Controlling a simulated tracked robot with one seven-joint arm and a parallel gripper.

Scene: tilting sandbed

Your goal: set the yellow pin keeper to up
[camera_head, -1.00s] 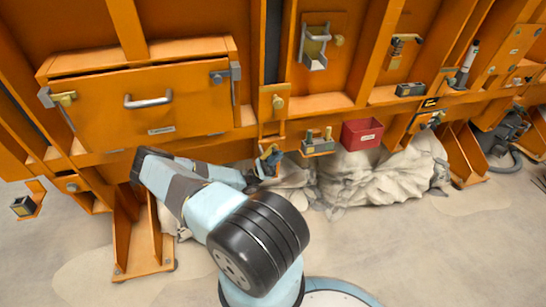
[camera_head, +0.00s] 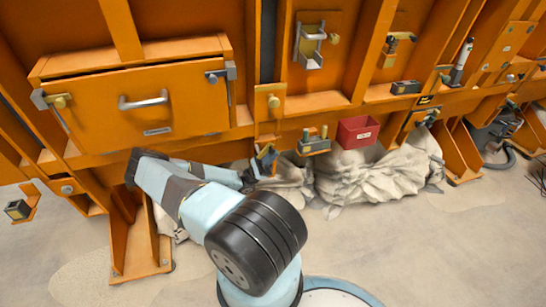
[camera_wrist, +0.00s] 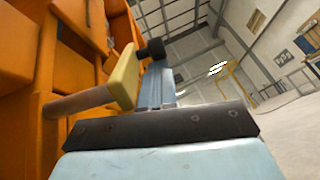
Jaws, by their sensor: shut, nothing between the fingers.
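In the wrist view a yellow flat bar (camera_wrist: 125,77), which looks like the yellow pin keeper, stands tilted on a brownish rod (camera_wrist: 80,103) that comes out of the orange structure. My gripper (camera_wrist: 153,50) is shut and empty, with its dark fingertip just right of the bar's upper end. Whether they touch, I cannot tell. In the head view my gripper (camera_head: 265,158) is small and partly hidden at the lower edge of the orange wall, below an orange plate with a brass-coloured knob (camera_head: 274,102). I cannot make out the keeper clearly there.
A hatch with a grey handle (camera_head: 143,103) is at the left of the wall. A red bin (camera_head: 358,132) and a small tray with pegs (camera_head: 314,146) are right of my gripper. The floor in front is clear.

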